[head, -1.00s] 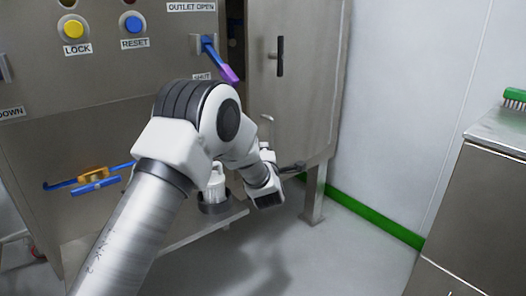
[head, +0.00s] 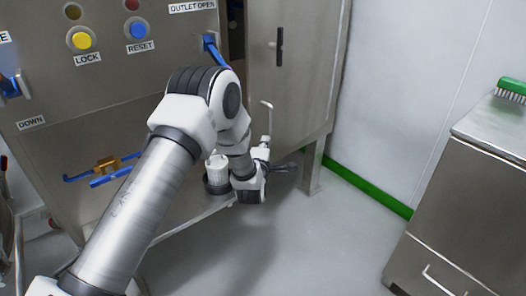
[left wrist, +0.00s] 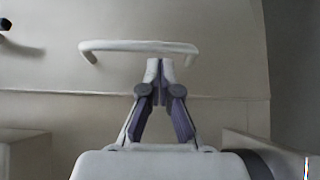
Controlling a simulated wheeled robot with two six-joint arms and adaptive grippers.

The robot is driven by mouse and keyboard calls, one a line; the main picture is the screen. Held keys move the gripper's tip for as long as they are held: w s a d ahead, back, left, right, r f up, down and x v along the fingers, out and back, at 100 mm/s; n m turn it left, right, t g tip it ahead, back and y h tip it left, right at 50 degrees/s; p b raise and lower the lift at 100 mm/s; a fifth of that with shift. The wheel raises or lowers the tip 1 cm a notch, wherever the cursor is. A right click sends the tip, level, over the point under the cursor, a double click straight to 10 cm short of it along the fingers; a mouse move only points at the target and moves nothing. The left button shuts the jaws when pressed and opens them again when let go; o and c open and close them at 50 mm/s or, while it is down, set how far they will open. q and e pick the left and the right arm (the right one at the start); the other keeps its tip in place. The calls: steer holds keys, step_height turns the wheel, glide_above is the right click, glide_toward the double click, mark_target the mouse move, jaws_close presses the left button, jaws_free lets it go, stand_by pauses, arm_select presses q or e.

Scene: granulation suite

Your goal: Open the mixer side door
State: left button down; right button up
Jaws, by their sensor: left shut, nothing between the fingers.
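The mixer side door (head: 292,80) is the grey steel panel right of the front panel in the head view, with a black latch handle (head: 280,45) high on it. A dark gap shows along its left side; I cannot tell whether the door is ajar. A pale bar handle (head: 267,112) shows lower down, partly hidden by my arm. It also spans the upper part of the left wrist view (left wrist: 140,46). My left gripper (head: 290,167) is shut and empty. In the left wrist view its fingertips (left wrist: 160,70) are just below the bar, not around it.
The front panel carries a yellow LOCK button (head: 82,41), a blue RESET button (head: 138,29) and a blue lever (head: 212,45). A steel cabinet (head: 470,190) with a green brush (head: 512,88) stands right. Floor between is clear.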

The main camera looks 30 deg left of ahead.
arm_select(q)
steer(key=w, duration=0.1)
steer(key=w+a, duration=0.1)
steer(key=w, duration=0.1)
steer(key=shift+a+r, duration=0.2)
steer(key=shift+r, duration=0.15)
